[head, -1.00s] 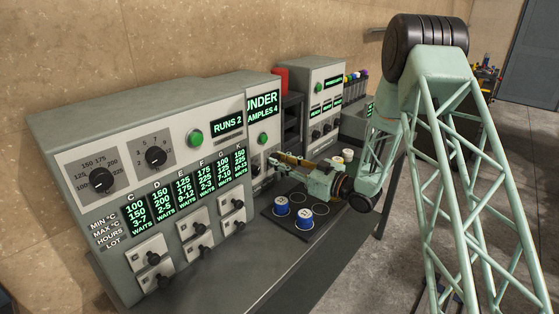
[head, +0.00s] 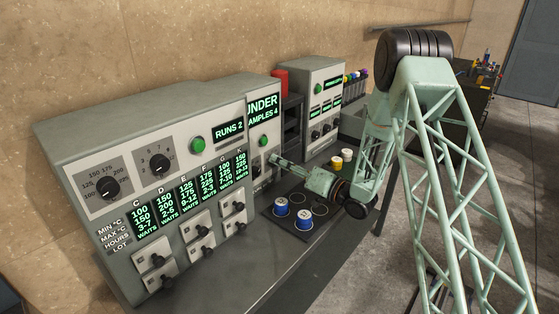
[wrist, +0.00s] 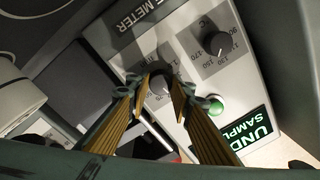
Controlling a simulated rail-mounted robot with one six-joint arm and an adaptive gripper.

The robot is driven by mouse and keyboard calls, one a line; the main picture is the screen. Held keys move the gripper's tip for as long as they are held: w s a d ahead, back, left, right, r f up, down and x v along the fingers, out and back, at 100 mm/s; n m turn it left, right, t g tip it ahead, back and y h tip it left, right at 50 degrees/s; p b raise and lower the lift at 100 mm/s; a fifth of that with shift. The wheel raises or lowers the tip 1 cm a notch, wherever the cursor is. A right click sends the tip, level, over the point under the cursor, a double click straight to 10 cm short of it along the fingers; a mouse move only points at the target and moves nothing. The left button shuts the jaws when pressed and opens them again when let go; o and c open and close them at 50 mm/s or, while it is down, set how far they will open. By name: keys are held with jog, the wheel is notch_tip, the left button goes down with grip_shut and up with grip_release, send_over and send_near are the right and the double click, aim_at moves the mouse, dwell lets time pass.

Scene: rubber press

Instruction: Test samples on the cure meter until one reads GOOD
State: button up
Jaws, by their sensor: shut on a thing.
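The cure meter (head: 262,100) is a grey box with a green-lit display reading "UNDER" and a partly cut-off "SAMPLES 4". Its green button (wrist: 215,106) and numbered dial (wrist: 217,43) show in the wrist view. My gripper (head: 272,159) is at the meter's front. In the wrist view, its fingers are shut on a dark round knob (wrist: 160,83) below the dial. Two blue samples with white tops, one left (head: 281,206) and one right (head: 304,220), stand on a dark tray (head: 273,221). A white sample (head: 347,155) and a yellow one (head: 336,163) stand farther back.
A large grey press console (head: 120,150) with dials, knobs and a "RUNS 2" display stands left of the meter. Another grey instrument (head: 325,75) stands behind. The bench (head: 225,265) is clear in front. Empty ring marks show on the tray.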

jog(key=shift+m+p, duration=1.85)
jog(key=shift+m, duration=2.85)
jog(key=o, duration=0.9)
jog(key=shift+s, duration=0.1)
jog(key=shift+v, duration=5.95)
jog(key=shift+s+a, duration=0.1)
jog(key=shift+s, duration=0.05)
